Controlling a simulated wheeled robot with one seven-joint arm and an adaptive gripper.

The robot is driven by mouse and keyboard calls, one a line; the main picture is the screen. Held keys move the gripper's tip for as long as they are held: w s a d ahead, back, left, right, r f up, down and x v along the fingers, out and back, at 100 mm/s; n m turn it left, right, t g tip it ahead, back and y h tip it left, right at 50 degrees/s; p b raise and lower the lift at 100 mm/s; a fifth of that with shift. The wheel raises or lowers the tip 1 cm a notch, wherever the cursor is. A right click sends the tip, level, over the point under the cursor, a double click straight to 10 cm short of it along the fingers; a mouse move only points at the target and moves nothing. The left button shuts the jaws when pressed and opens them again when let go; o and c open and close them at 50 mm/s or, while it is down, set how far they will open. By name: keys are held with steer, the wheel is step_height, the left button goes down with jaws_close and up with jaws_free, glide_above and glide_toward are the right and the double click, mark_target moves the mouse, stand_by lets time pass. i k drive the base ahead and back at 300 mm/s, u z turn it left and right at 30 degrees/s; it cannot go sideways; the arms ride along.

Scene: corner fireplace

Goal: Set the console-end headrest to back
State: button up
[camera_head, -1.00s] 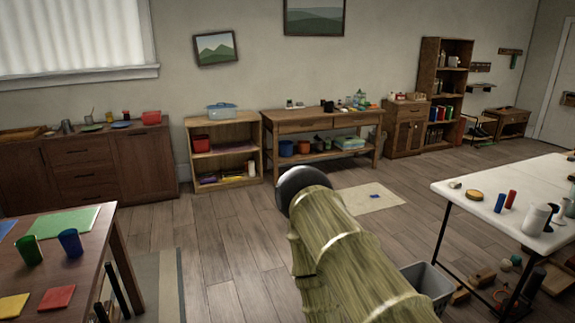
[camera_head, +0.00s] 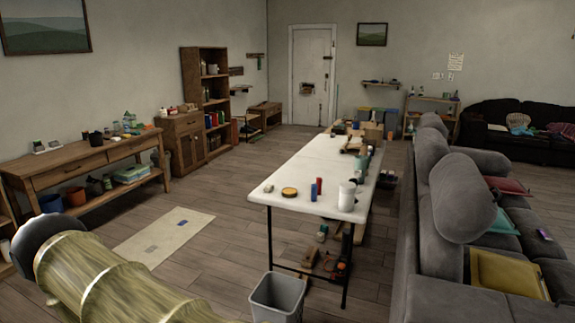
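A grey sofa (camera_head: 423,240) stands at the right, seen from behind its backrest and one end. Its near headrest (camera_head: 466,198) is a large rounded grey pad standing above the backrest. A second headrest (camera_head: 432,150) and a smaller-looking far one (camera_head: 434,122) show farther along the sofa. I cannot tell which headrest is at the console end, as no console is clear from here. My arm crosses the lower left, well apart from the sofa. My gripper is not in view.
A white folding table (camera_head: 320,170) with bottles and jars stands between my arm and the sofa. A grey bin (camera_head: 278,298) stands before it. Cushions (camera_head: 508,274) lie on the seats. The floor is clear left of the table, around a pale mat (camera_head: 165,236).

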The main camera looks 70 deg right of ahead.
mark_target(465, 207)
steer(key=z, duration=2.05)
steer(key=i, duration=2.05)
steer(key=z, duration=1.5)
